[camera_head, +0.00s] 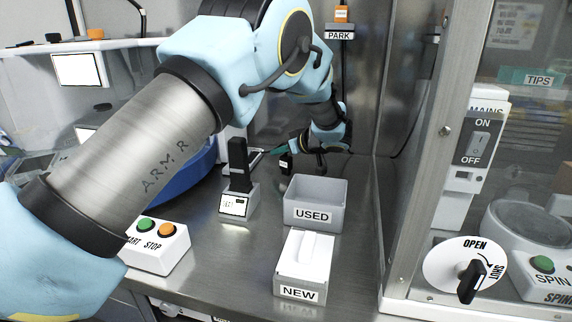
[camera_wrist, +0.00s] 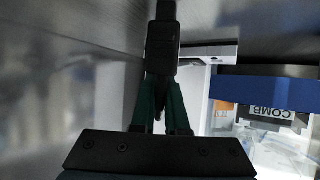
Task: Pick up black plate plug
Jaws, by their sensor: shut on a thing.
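The black plate plug (camera_wrist: 162,45) is a dark block in the wrist view, between and beyond the tips of my green fingers. My gripper (camera_wrist: 161,86) is shut on it. In the head view my gripper (camera_head: 281,151) is at the back of the bench, behind the USED bin, with its green fingers pointing left. The plug (camera_head: 286,164) shows there as a small black block with a pale label at the fingertips. My arm crosses the upper left and middle of the head view. Whether the plug touches anything behind it cannot be told.
The grey USED bin (camera_head: 314,215) and white NEW box (camera_head: 304,262) stand in front of my gripper. A black upright handle on a white base (camera_head: 238,203) is to the left. A START/STOP box (camera_head: 156,247) is front left. A metal-framed glass cabinet closes off the right.

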